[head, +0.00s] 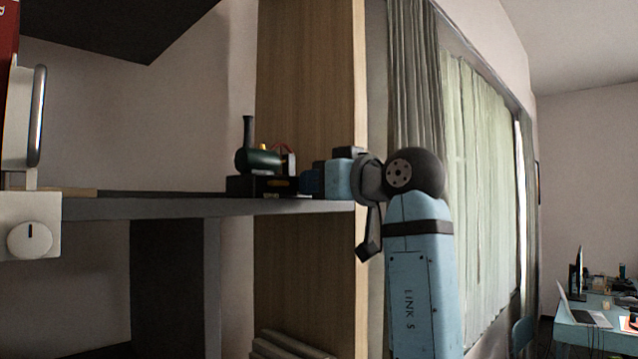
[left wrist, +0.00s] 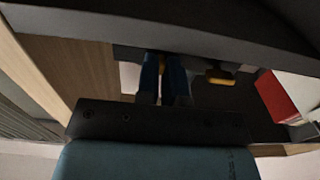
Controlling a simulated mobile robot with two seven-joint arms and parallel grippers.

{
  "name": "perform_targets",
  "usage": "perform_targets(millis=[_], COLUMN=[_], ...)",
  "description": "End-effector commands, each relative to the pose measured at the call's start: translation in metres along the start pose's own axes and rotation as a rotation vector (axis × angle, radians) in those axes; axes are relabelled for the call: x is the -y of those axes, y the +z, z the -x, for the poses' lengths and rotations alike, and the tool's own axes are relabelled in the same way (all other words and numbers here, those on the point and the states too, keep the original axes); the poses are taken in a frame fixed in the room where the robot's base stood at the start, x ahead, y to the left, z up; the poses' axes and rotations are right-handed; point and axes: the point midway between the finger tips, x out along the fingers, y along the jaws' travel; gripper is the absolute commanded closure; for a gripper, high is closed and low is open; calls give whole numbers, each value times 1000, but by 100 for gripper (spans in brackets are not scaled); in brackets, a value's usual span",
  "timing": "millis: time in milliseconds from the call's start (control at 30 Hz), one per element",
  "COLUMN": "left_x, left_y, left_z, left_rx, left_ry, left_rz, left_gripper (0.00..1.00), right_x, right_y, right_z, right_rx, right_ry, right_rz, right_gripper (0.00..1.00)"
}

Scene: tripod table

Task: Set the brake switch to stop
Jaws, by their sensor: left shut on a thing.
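A dark green and black toy locomotive (head: 262,160) with a tall chimney stands on a black base (head: 245,186) on the grey shelf in the head view. My left gripper (head: 307,182) reaches in from the right, with its blue fingers at the base's right end. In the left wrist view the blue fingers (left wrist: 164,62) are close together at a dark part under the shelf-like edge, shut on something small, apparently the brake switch. The fingers hide it, so its setting cannot be read. A yellow knob (left wrist: 220,77) sits just right of the fingers. My right gripper is not in view.
A white appliance with a dial (head: 30,239) and a metal handle stands at the far left. A wooden panel (head: 310,90) rises behind the locomotive. The grey shelf (head: 150,208) is mostly clear left of the base. A desk with a laptop is far right.

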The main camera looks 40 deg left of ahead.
Motion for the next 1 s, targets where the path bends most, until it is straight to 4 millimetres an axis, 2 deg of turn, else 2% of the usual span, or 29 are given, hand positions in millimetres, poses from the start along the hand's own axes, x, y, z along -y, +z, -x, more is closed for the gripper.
perform_targets(millis=[33, 67, 100, 167, 433, 567, 667, 1000], left_x=[0, 0, 0, 0, 0, 0, 0, 0], left_y=[0, 0, 0, 0, 0, 1, 2, 1], left_z=[0, 0, 0, 0, 1, 10, 26, 102], left_rx=[0, 0, 0, 0, 0, -1, 0, -3], left_ry=[0, 0, 0, 0, 0, 2, 3, 0], left_rz=[0, 0, 0, 0, 0, 0, 0, 0], left_gripper=[100, 85, 76, 66, 66, 66, 66, 66], right_x=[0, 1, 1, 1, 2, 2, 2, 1], right_y=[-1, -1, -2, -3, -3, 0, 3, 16], right_z=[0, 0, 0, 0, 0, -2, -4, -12], right_rx=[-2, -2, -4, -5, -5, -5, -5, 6], right_ry=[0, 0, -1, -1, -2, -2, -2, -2], right_rz=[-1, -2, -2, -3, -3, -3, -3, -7], right_gripper=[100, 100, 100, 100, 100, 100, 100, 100])
